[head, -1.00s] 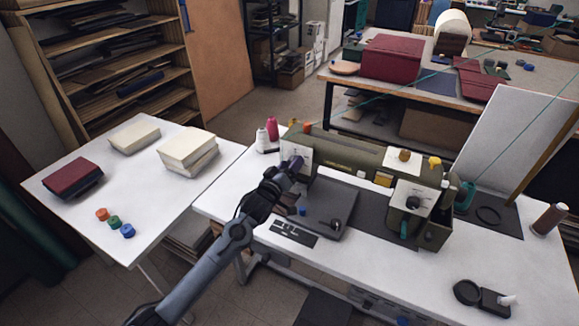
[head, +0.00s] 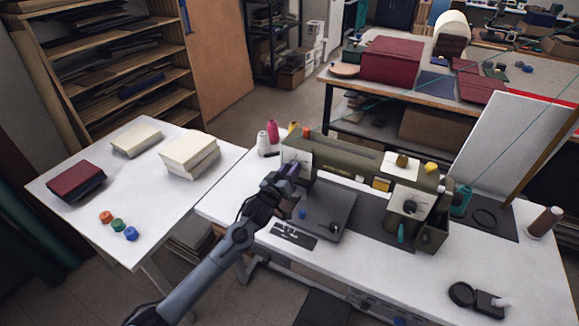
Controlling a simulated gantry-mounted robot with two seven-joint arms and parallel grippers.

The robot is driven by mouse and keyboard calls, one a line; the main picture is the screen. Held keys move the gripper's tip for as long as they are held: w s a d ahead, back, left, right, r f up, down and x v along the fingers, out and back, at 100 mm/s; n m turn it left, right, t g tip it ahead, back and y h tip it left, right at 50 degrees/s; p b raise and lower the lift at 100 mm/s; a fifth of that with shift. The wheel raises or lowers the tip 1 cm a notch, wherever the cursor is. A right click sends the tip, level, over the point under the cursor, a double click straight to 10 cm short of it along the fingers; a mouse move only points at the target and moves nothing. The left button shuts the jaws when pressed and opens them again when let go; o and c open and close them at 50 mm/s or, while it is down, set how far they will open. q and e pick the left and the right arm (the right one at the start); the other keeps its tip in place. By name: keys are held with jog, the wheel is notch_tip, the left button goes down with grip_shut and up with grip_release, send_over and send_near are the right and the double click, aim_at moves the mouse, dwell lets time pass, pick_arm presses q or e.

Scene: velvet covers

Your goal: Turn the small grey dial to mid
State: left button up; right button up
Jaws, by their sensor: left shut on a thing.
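An olive sewing machine (head: 345,158) stands on the white table. My left gripper (head: 289,174) is at the pale plate (head: 298,158) on its left end. The gripper is shut on what seems to be the small grey dial there; the gripper and the angle hide the dial, so its setting cannot be read. A larger dark knob (head: 411,207) sits on a pale plate on the machine's right block, apart from the gripper. My right gripper is out of view.
A pink spool (head: 272,130) and a white spool (head: 262,141) stand behind my gripper. A dark plate (head: 330,200) with small knobs lies to its right. The white table's front (head: 400,270) is mostly clear. A side table (head: 165,205) holds books and coloured caps.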

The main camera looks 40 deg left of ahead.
pick_arm(q)
jog(key=m+p, duration=0.5)
jog(key=m, duration=0.3)
jog(key=shift+m, duration=0.4)
jog(key=shift+p, duration=0.3)
jog(key=shift+f, duration=0.1)
jog(key=o, duration=1)
jog(key=shift+o, duration=0.2)
jog(key=p+v, duration=0.1)
jog(key=v, duration=1)
